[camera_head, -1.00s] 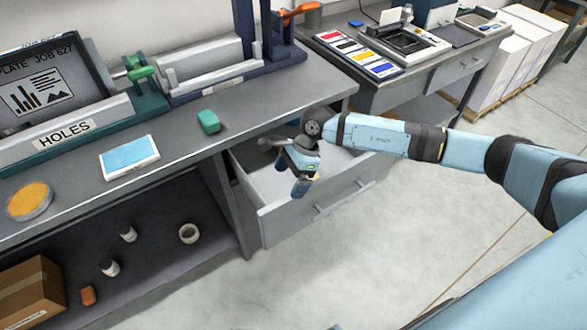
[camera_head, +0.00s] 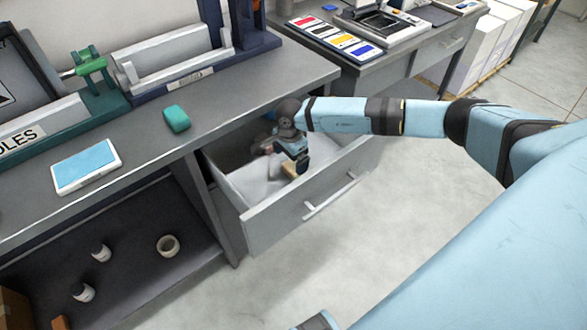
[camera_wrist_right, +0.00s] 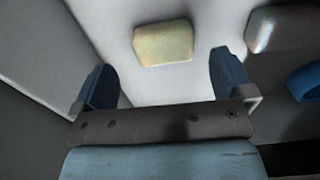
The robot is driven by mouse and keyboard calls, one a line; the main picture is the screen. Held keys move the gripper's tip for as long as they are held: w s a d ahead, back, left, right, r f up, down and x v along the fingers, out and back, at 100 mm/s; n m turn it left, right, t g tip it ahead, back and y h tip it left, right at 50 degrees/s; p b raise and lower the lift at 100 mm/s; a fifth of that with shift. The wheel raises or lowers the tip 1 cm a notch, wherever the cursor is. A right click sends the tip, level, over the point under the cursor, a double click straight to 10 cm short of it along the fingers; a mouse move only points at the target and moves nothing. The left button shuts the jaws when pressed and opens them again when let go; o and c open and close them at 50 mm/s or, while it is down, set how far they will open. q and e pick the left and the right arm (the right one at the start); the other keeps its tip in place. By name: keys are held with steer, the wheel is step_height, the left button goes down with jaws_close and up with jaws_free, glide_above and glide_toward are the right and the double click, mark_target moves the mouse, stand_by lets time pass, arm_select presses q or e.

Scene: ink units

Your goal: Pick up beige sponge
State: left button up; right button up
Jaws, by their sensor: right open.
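The beige sponge (camera_wrist_right: 163,43) lies on the pale drawer floor in the right wrist view, just beyond and between my open fingers. It also shows partly in the head view (camera_head: 288,169), inside the open drawer (camera_head: 300,205), beside my gripper. My right gripper (camera_wrist_right: 162,66) is open and empty, with two dark blue fingers spread wider than the sponge. In the head view the right gripper (camera_head: 302,162) points down into the drawer.
A rounded whitish object (camera_wrist_right: 263,30) and a blue curved object (camera_wrist_right: 306,82) lie right of the fingers in the wrist view. The drawer walls surround the gripper. A green block (camera_head: 177,119) and a blue-topped pad (camera_head: 86,167) are on the worktop.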

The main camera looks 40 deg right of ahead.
mark_target(290, 169)
steer(key=shift+w+f, duration=0.1)
steer(key=shift+f, duration=2.95)
steer(key=c, duration=0.8)
